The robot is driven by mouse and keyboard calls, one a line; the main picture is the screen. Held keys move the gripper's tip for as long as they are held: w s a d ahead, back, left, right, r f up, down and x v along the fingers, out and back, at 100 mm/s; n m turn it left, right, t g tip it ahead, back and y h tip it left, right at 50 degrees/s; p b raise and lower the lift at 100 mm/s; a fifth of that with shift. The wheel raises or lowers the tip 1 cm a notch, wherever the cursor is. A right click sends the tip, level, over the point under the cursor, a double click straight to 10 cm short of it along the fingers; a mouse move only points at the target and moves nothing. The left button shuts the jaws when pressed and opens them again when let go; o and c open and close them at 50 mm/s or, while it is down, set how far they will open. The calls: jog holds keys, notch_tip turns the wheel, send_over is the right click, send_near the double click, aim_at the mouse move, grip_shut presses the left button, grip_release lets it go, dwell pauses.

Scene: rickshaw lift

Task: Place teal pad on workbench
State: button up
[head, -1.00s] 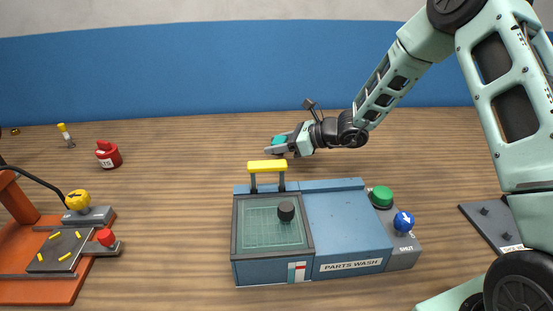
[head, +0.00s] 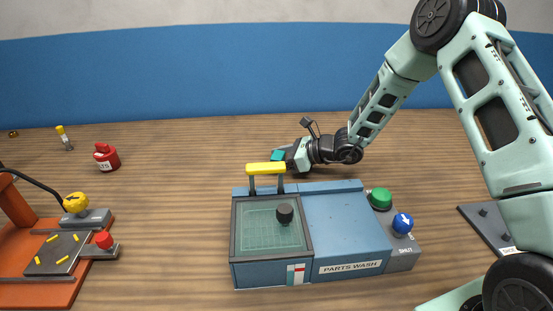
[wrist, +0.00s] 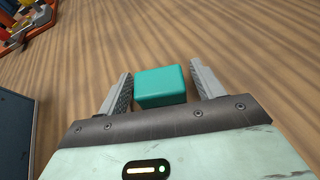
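The teal pad (head: 278,155) is at bench level behind the parts wash box, a little above its yellow handle in the head view. In the wrist view the pad (wrist: 160,87) sits between the two fingers of my gripper (wrist: 165,82), with a narrow gap visible on each side. My gripper (head: 286,158) is low over the workbench (head: 190,205) and open around the pad. The handle hides part of the fingers in the head view. The pad's underside is hidden, so its contact with the wood cannot be seen directly.
The blue parts wash box (head: 345,232) with its yellow handle (head: 266,168) stands in front of my gripper. Green (head: 381,197) and blue (head: 402,223) buttons are on its right. A red canister (head: 106,158) and an orange station (head: 45,270) are at left. Bare wood lies left of the pad.

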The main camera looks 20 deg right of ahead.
jog(key=shift+r, duration=0.15)
jog(key=shift+s+d+r, duration=0.1)
jog(key=shift+d+r, duration=0.05)
jog(key=shift+d, duration=0.1)
jog(key=v, duration=1.1)
jog(key=shift+s+d+r, duration=0.1)
jog(key=shift+d, duration=0.05)
